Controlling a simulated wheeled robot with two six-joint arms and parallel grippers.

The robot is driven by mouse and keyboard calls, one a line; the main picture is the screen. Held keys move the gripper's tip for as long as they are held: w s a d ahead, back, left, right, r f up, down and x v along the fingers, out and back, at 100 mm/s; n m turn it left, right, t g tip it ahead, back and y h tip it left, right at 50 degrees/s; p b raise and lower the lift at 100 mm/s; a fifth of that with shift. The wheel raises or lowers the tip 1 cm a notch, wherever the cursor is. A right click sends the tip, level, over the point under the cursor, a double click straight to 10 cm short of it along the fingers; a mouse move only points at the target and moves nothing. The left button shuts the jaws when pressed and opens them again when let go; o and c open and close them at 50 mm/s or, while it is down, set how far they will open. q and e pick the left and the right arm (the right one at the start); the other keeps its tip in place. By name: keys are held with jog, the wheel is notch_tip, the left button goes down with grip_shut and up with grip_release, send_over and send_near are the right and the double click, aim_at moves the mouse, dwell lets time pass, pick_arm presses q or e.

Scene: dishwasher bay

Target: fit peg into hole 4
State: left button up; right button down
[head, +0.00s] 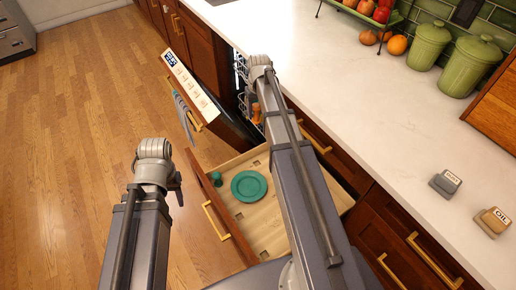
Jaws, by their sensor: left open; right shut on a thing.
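My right arm reaches over the open drawer to the dishwasher opening. Its gripper (252,98) is mostly hidden behind its own arm. A small orange peg-like thing (257,114) shows just below it, and the gripper appears shut on it. My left gripper (177,188) is open and empty beside the drawer's front, above the floor; only a dark part of it shows below the wrist. No hole marked 4 can be read in this view.
The pulled-out drawer (236,235) holds a teal plate (249,186) and a small teal thing (215,178). The dishwasher door (187,78) is open. On the white counter (350,85) stand green canisters (470,68), a salt box (445,183) and an oil box (492,222).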

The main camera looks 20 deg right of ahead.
notch_tip(320, 180, down, 23)
jog(key=b, duration=2.1)
jog(key=shift+w+d, duration=0.25)
notch_tip(320, 180, down, 6)
jog(key=b, duration=0.6)
jog(key=shift+r, duration=0.15)
jog(key=shift+f+b, duration=1.25)
jog(key=shift+b, duration=0.05)
dwell(0.8)
grip_release()
dwell(0.3)
notch_tip(320, 180, up, 6)
jog(key=p, duration=0.6)
dwell(0.5)
